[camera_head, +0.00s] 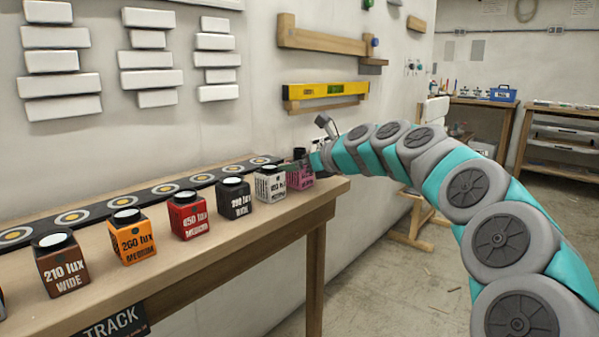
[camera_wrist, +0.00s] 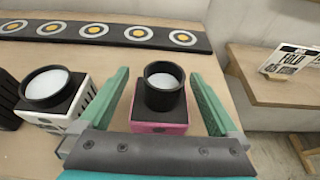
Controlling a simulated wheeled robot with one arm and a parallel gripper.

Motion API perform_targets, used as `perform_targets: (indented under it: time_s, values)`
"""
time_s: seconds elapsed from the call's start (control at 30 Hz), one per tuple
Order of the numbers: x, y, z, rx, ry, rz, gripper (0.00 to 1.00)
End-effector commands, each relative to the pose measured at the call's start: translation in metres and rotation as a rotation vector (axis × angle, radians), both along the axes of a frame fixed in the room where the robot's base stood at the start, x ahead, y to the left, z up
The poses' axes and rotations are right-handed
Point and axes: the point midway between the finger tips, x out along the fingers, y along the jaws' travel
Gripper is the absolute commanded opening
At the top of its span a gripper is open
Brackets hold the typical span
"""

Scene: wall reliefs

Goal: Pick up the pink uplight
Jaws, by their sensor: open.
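The pink uplight (camera_head: 300,178) stands at the right end of the row on the wooden bench, partly hidden by my gripper in the head view. In the wrist view the pink uplight (camera_wrist: 160,100) shows from above, with a black round top and a pink body. My gripper (camera_wrist: 162,92) is open, with one green finger on each side of the uplight. A small gap shows between each finger and the uplight. In the head view my gripper (camera_head: 297,166) is at the far end of the bench; its fingers are hard to make out.
A white uplight (camera_head: 269,186) stands just left of the pink one, close to my left finger; it also shows in the wrist view (camera_wrist: 55,95). Black, red, orange and brown uplights continue the row. A black track (camera_head: 115,206) with several discs lies behind. A shelf (camera_wrist: 270,88) is at right.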

Motion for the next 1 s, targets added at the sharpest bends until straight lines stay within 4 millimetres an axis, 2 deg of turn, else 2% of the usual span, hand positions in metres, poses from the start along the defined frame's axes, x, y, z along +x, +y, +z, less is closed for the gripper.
perform_targets:
  time_s: [0.2,1.0]
  values:
    - [0.0003,0.0004,-0.0006,-0.001,0.001,0.0,0.97]
    - [0.0002,0.0005,-0.0012,-0.001,0.002,0.001,0.07]
